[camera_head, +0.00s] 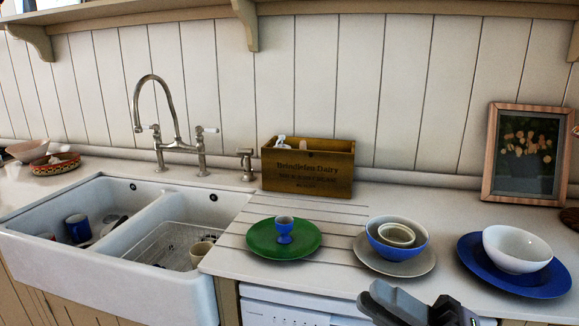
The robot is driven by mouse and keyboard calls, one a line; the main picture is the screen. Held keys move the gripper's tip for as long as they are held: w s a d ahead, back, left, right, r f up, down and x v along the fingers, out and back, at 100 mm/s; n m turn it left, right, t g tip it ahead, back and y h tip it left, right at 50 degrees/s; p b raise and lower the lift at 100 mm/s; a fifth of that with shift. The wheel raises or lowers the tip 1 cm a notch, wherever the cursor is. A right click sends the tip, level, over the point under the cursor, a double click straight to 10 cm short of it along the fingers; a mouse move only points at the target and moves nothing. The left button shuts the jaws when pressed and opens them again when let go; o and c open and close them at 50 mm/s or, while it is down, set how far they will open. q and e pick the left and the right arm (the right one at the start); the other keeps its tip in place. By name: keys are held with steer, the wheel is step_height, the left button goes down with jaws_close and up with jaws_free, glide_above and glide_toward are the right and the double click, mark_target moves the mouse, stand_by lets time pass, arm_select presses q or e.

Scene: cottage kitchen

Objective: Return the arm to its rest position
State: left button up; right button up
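My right gripper (415,306) shows at the bottom edge, in front of the counter's front edge and below the bowls. Only its dark grey upper part is in the picture, and its arm is cut off by the frame. I see no object in it, but I cannot tell whether its fingers are open or shut. My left gripper is not in view.
Near my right gripper, a grey plate (367,257) holds nested bowls, and a blue plate (475,256) holds a white bowl (517,250). A green plate (262,244) bears a blue egg cup (284,232). A double sink (150,212) lies left; a wooden crate (308,180) stands behind.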

steer(key=w+d+f+m+t+h, duration=0.1)
steer(key=d+f+m+t+h, duration=0.3)
steer(key=f+m+h, duration=0.6)
steer(key=w+d+f+m+t+h, duration=0.1)
steer(key=d+f+m+t+h, duration=0.2)
steer(key=f+m+t+h, duration=0.55)
steer(key=s+f+m+g, duration=0.5)
steer(key=s+f+m, duration=0.1)
steer(key=f, duration=0.3)
steer(key=s+d+f+m+g+h, duration=0.1)
steer(key=s+f+m+g, duration=0.4)
steer(key=f, duration=0.4)
steer(key=shift+s+d+f+m, duration=0.25)
steer(key=shift+s+m, duration=0.3)
steer(key=shift+s, duration=0.15)
